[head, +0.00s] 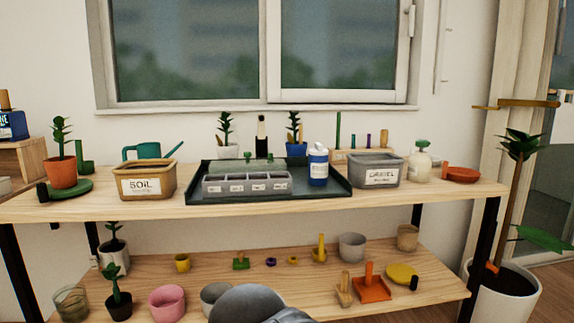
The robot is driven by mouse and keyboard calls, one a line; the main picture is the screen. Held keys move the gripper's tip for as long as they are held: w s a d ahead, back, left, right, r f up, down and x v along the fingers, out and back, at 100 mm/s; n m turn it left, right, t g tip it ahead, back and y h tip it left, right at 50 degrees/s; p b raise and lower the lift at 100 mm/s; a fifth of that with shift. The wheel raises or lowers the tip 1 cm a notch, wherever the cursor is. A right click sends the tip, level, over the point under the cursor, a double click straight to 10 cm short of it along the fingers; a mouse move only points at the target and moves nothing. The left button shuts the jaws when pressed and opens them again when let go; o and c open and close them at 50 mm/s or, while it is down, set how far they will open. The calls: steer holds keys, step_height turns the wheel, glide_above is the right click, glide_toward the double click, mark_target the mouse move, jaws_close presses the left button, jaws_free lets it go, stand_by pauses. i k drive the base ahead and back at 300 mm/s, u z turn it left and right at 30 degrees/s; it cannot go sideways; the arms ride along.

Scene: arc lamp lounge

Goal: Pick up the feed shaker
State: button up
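A blue bottle with a white cap and a white label (318,168) stands upright at the right end of a dark green tray (337,191) on the upper shelf. It looks like the feed shaker, but its label is too small to read. Its front is not covered by anything. A grey rounded part of my arm shows at the bottom middle, over the lower shelf. My gripper's fingers are not in view.
A grey divided seed tray (246,191) is left of the bottle; a grey labelled bin (375,178) is to its right. A blue-potted plant (296,149) stands behind. A soil bin (145,188) and spray bottle (420,166) share the upper shelf (440,196). Several pots crowd the lower shelf.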

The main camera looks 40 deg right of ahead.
mark_target(318, 166)
steer(key=z, duration=0.55)
steer(key=k, duration=1.2)
steer(key=u, duration=0.25)
steer(key=i, duration=1.2)
steer(key=z, duration=0.65)
steer(key=i, duration=0.55)
steer(key=z, duration=0.55)
